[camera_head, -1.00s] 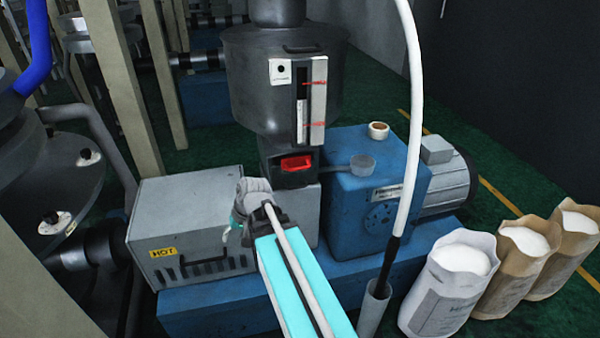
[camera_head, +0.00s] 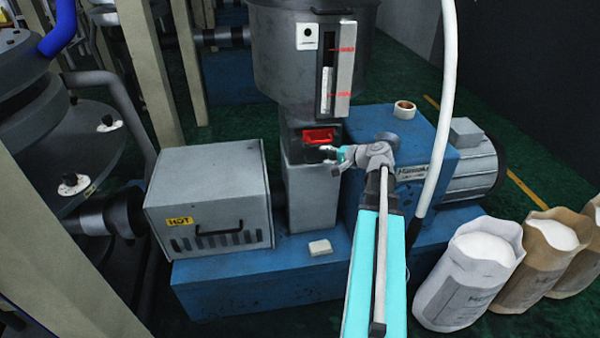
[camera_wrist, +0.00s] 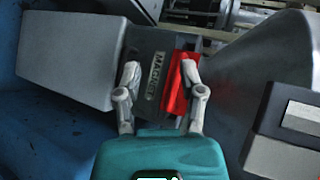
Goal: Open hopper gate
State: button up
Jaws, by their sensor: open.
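The dark grey hopper (camera_head: 300,75) stands above a square grey throat (camera_head: 310,195). At its bottom a dark box holds a red recessed handle (camera_head: 318,136), and in the wrist view the box (camera_wrist: 150,70) reads MAGNET. The red piece (camera_wrist: 178,90) shows there too. My gripper (camera_head: 333,155) is open, pointing left, just in front of the box. In the wrist view its fingers (camera_wrist: 160,72) straddle the lettering, the right one overlapping the red piece; contact is unclear.
A grey box marked HOT (camera_head: 205,200) stands left. A blue gearbox (camera_head: 425,160) with a grey motor (camera_head: 470,165) stands right. A white hose (camera_head: 445,100) hangs beside my arm. Open sacks (camera_head: 470,285) stand right. A small pale block (camera_head: 320,247) lies on the blue base.

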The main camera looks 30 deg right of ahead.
jog(key=s+d+r+m+t+h+b, duration=0.1)
jog(key=s+d+r+m+t+h, duration=0.1)
jog(key=d, duration=0.8)
jog(key=shift+s+r+m+t, duration=0.15)
jog(key=shift+s+m+t, duration=0.5)
jog(key=shift+s, duration=0.25)
